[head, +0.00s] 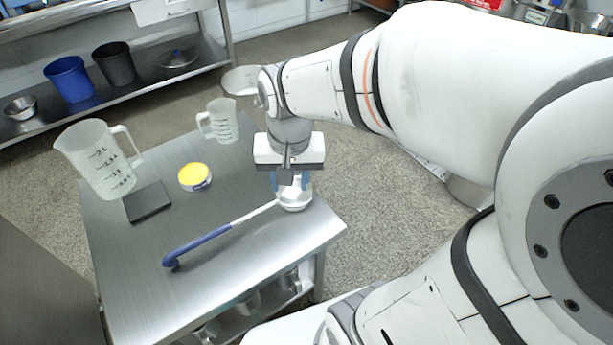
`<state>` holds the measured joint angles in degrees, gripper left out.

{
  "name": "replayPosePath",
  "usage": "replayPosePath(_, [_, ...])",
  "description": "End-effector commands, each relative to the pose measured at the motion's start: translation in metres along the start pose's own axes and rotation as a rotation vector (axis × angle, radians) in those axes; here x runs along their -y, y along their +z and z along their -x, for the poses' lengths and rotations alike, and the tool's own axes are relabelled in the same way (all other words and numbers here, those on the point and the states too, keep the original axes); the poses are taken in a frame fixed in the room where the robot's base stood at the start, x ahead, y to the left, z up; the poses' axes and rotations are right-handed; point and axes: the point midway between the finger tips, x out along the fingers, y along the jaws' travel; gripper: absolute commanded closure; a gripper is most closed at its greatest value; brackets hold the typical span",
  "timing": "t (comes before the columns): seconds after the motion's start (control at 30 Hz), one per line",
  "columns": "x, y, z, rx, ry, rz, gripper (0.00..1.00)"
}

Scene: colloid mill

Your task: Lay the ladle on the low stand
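The ladle (203,243) lies across the metal table, its blue hooked handle end toward the front left and its white bowl toward the right edge. My gripper (290,184) points down right at the bowl, its two blue fingertips apart on either side of the bowl's far part. I cannot tell whether the fingers touch it. A dark, flat square block (148,202), which looks like the low stand, sits on the left part of the table with nothing on it.
A yellow-topped round tub (195,177) stands between the block and my gripper. A large clear measuring jug (97,158) stands at the left edge behind the block, a smaller jug (222,121) at the back. The table's (235,280) front is clear.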

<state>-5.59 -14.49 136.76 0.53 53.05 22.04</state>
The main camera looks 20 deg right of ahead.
Motion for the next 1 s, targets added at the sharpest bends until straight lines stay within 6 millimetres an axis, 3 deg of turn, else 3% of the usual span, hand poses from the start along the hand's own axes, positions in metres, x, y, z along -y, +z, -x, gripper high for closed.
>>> replayPosePath(0.1, [-0.025, 0.016, 0.005, -0.048, -0.002, 0.153, 0.62])
replayPosePath(0.2, [-0.036, 0.024, 0.006, -0.069, 0.002, 0.241, 0.62])
replayPosePath(0.67, [-0.040, 0.028, 0.009, -0.078, 0.006, 0.293, 0.62])
replayPosePath(1.0, [-0.037, 0.024, 0.063, -0.098, 0.002, 0.294, 0.62])
